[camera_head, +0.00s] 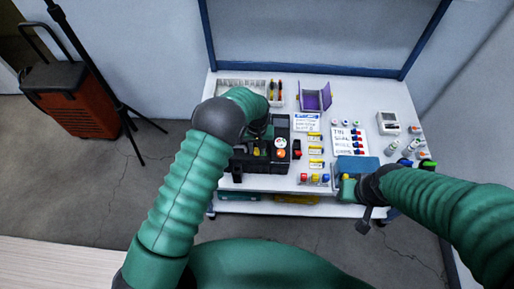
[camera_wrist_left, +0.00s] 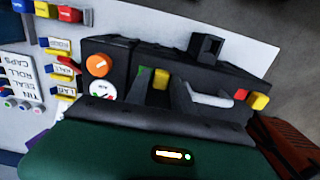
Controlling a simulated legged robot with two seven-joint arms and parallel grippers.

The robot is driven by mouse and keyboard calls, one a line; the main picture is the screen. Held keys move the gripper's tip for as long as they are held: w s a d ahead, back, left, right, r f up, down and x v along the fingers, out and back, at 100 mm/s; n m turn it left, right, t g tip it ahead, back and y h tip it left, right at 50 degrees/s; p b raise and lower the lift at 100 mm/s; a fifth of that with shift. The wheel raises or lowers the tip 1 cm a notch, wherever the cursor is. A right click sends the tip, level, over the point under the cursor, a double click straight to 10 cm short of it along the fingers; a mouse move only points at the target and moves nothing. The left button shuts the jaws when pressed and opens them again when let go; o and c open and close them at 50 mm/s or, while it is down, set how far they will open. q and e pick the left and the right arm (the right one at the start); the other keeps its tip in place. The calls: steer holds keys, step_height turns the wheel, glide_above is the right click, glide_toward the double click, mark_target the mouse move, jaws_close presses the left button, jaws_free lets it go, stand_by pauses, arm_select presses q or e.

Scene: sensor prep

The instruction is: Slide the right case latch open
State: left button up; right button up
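The black case (camera_head: 270,165) sits on the white table, partly covered by my left arm. It also fills the middle of the left wrist view (camera_wrist_left: 125,57), with an orange knob (camera_wrist_left: 98,65) and a round white gauge (camera_wrist_left: 103,91). A yellow block (camera_wrist_left: 161,78) shows on the case, and a red-and-yellow piece (camera_wrist_left: 252,98) shows at its other end. I cannot tell which is the right latch. My left gripper (camera_head: 262,135) is low over the case's back part; its fingertips are not clear. My right gripper (camera_head: 347,188) is at the table's front edge by a blue item (camera_head: 357,166), away from the case.
Labelled yellow blocks (camera_head: 316,150) and a word sheet (camera_head: 345,140) lie right of the case. A meter (camera_head: 388,122) is at the right.

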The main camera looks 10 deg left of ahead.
arm_select(q)
jaws_close()
